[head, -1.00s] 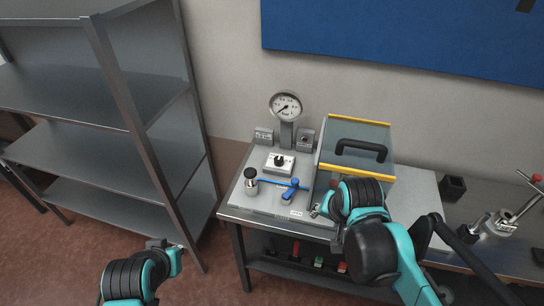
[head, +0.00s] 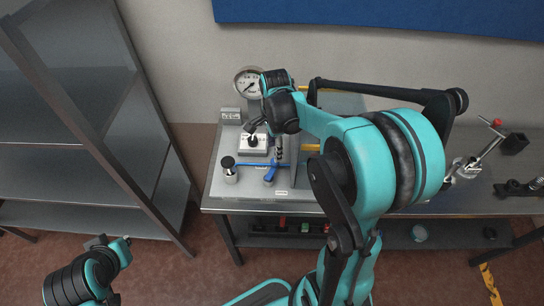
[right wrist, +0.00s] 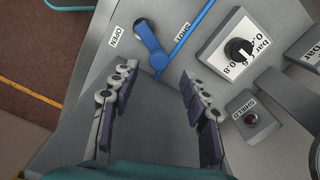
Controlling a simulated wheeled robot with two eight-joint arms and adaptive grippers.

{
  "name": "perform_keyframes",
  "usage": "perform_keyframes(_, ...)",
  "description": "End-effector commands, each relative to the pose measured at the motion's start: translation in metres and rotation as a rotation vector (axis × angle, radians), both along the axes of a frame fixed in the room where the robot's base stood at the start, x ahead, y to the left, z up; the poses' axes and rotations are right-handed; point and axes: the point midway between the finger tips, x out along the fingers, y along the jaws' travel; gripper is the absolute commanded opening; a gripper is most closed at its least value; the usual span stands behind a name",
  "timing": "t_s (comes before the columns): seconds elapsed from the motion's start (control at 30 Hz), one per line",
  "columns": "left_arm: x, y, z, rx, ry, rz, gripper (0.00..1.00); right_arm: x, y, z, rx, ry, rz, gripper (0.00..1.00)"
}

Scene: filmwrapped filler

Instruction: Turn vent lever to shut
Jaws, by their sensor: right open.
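The blue vent lever (right wrist: 150,45) sits on the grey panel, beside a thin blue pipe. Its free end points between the OPEN label (right wrist: 115,36) and the SHUT label (right wrist: 183,31), a little nearer OPEN. In the head view the lever (head: 270,175) is at the panel's front. My right gripper (right wrist: 157,78) is open and empty, its fingers spread above the panel with the lever just beyond the tips, apart from it. In the head view the right gripper (head: 265,138) is partly hidden by its wrist. My left gripper (head: 97,242) is low at the left, away from the bench.
A white regulator box with a black knob (right wrist: 239,48) and a SHIELD button (right wrist: 250,118) stand near the right finger. The gauge (head: 249,83) rises behind. A grey shelf (head: 95,165) stands left.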

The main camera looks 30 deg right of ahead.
Motion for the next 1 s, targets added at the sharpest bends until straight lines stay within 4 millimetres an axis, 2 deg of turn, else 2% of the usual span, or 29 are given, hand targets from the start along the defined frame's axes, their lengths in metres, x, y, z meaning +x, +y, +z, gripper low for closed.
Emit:
perform_keyframes(0.03,0.000,0.000,-0.005,0.000,0.000,0.000,0.00,0.000,0.000,-0.012,0.000,0.000,0.001,0.46)
perform_keyframes(0.1,0.000,0.000,-0.009,0.000,0.000,0.000,0.00,0.000,0.000,-0.024,0.000,-0.001,0.001,0.46)
perform_keyframes(0.3,0.000,0.000,-0.016,0.000,0.000,0.000,0.00,0.000,0.000,-0.049,0.000,-0.001,0.003,0.46)
perform_keyframes(0.67,0.000,0.000,-0.016,0.000,0.000,0.000,0.00,0.000,0.000,-0.054,0.000,-0.002,0.003,0.46)
perform_keyframes(0.83,0.000,0.000,-0.016,0.000,0.000,0.000,0.00,0.000,0.000,-0.054,0.000,-0.002,0.003,0.04)
perform_keyframes(0.87,0.000,0.000,-0.016,0.000,0.000,0.000,0.00,0.000,0.000,-0.054,0.000,-0.002,0.003,0.00)
perform_keyframes(1.0,0.000,0.000,-0.016,0.000,0.000,0.000,0.00,0.000,0.000,-0.054,0.000,-0.001,0.008,0.00)
